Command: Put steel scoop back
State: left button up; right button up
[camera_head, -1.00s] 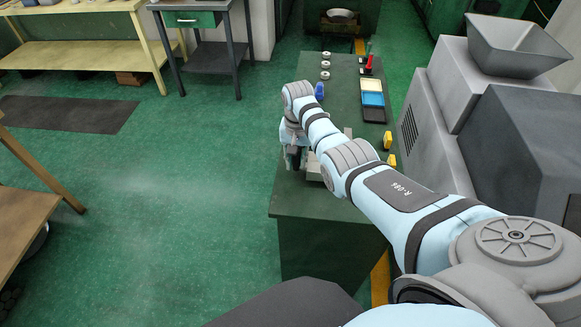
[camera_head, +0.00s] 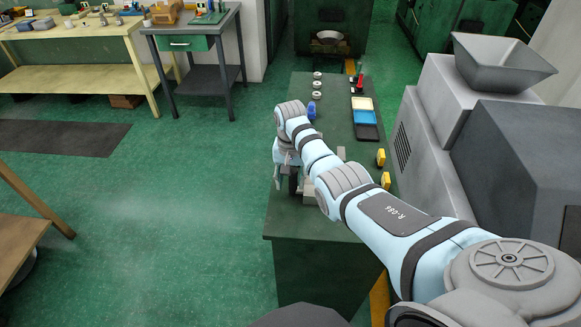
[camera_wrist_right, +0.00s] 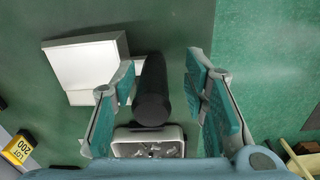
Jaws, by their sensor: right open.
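My right gripper (camera_head: 291,184) is over the near left part of the green bench (camera_head: 315,225), mostly hidden by its own arm in the head view. In the right wrist view the gripper (camera_wrist_right: 160,100) is open, and a black cylindrical handle (camera_wrist_right: 151,92) lies between its fingers, closer to the left one. Below the handle is a steel pan with rounded corners (camera_wrist_right: 148,146), with small pieces in it. The handle and pan look like the steel scoop, but I cannot tell how they join. My left gripper is not in view.
A pale grey blocky object (camera_wrist_right: 85,65) lies left of the handle. Farther along the bench are white rings (camera_head: 317,85), a blue item (camera_head: 311,111) and coloured trays (camera_head: 364,117). A grey machine (camera_head: 430,135) borders the bench's right side.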

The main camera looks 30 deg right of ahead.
notch_tip(320, 180, up, 11)
jog(key=shift+f+p, duration=0.15)
jog(key=shift+p, duration=0.2)
